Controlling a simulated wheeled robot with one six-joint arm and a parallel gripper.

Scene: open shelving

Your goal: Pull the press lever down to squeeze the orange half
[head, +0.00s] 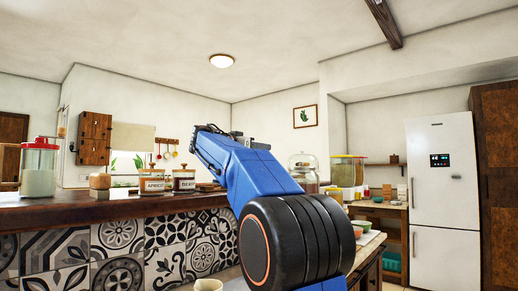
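No press, lever or orange half can be made out in the head view. My blue arm rises from the bottom centre and reaches up and away to the left, hiding part of the counter behind it. My gripper (207,129) seems to be the dark part at the arm's far end, above the counter. It is small and partly hidden by the arm, so its fingers cannot be read. I see nothing clearly held in it.
A dark wooden counter (60,210) with a tiled front runs along the left. On it stand a red-lidded jar (39,172) and two labelled jars (152,182). A glass jar (303,172) shows right of my arm. A white fridge (440,200) stands right.

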